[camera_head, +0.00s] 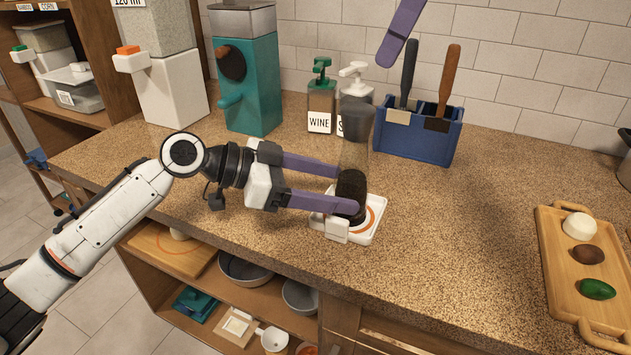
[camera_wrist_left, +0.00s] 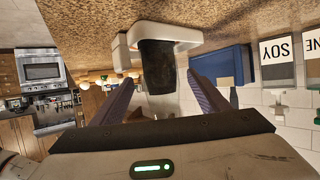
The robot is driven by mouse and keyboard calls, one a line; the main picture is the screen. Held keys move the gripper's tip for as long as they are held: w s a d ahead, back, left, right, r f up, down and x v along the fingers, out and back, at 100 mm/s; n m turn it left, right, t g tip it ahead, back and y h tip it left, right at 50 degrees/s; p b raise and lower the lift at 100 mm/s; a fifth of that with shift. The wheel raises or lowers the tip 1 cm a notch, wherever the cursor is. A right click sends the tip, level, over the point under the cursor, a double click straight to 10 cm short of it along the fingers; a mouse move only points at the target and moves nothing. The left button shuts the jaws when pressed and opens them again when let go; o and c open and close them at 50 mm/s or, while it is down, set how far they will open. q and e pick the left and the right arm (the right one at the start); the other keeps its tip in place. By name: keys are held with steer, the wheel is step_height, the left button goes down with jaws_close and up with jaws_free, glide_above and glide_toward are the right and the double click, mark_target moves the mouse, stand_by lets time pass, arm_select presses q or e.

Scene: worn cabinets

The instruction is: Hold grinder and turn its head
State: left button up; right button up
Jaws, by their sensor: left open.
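The grinder (camera_head: 355,140) stands upright on a small white tray (camera_head: 372,226) with an orange ring. Its lower part is dark and its upper part is grey and see-through. My left gripper (camera_head: 346,189) is open, with its purple fingers on either side of the grinder's lower part. In the left wrist view, which is upside down, the grinder (camera_wrist_left: 158,68) sits between the two fingers, with visible gaps beside it. Of my right gripper, only a purple finger (camera_head: 400,32) shows at the top of the head view, above and right of the grinder; its opening is hidden.
Behind the grinder are a green-capped WINE bottle (camera_head: 321,98), a white-capped bottle (camera_head: 355,76) and a blue utensil holder (camera_head: 418,135). A teal dispenser (camera_head: 262,85) stands back left. A wooden tray (camera_head: 558,262) with food lies right. The counter between is clear.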

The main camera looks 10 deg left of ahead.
mark_target(366, 193)
arm_select(q)
steer(key=x, duration=0.7)
steer(key=shift+w+d, duration=0.1)
steer(key=shift+c, duration=0.5)
steer(key=c, duration=1.3)
